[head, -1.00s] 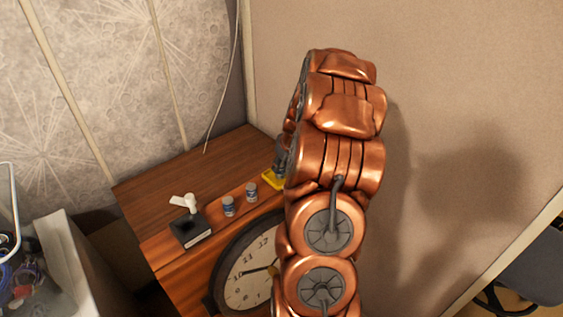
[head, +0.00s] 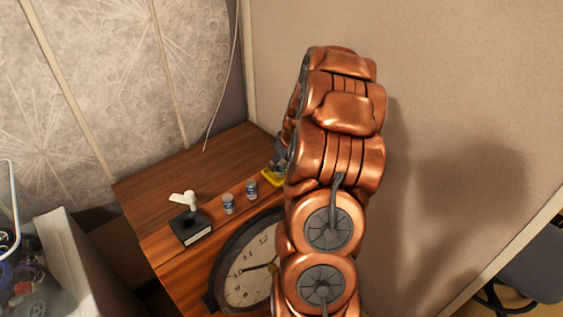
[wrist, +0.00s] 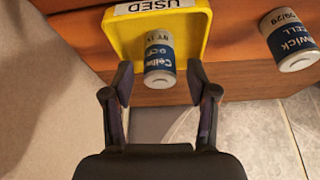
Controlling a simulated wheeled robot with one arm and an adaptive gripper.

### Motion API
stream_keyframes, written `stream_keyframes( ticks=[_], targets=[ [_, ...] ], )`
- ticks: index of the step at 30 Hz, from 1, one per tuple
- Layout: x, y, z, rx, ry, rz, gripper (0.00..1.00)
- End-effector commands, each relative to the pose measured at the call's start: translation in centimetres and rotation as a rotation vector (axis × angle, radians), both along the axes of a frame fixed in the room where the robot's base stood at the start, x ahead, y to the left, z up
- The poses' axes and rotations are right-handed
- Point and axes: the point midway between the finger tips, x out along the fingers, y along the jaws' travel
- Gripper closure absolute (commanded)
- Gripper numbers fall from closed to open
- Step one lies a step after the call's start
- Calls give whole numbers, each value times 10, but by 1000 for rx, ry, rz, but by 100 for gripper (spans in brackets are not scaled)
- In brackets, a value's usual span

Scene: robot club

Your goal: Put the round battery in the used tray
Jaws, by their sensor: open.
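The yellow used tray (wrist: 111,40) fills the upper middle of the wrist view, its white USED label upside down. A round battery (wrist: 159,55), white and blue, shows inside the tray's outline, between the two fingers of my gripper (wrist: 158,82). The fingers are open, with a gap on each side of the battery. I cannot tell whether it rests on the tray floor. In the head view the tray (head: 272,178) is partly hidden by my arm, and its battery is not clear there.
A second battery (wrist: 289,40) stands right of the tray. The head view shows two batteries (head: 228,204) (head: 251,190) on the wooden cabinet (head: 175,165), beside a black-based object with a white top (head: 191,228). A clock (head: 245,275) is at the cabinet front.

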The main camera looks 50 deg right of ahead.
Motion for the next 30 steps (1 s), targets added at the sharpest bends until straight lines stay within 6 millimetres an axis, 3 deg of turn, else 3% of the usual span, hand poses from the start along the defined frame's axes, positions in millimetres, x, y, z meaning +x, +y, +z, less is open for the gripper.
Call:
stream_keyframes(
  ticks=[8, 24, 30],
  targets=[
    [-10, 1, 25, -2, -3, -1, 42],
    [-39, 7, 99, -2, -3, -1, 42],
    [-45, 8, 111, -1, -1, -1, 42]
  ],
)
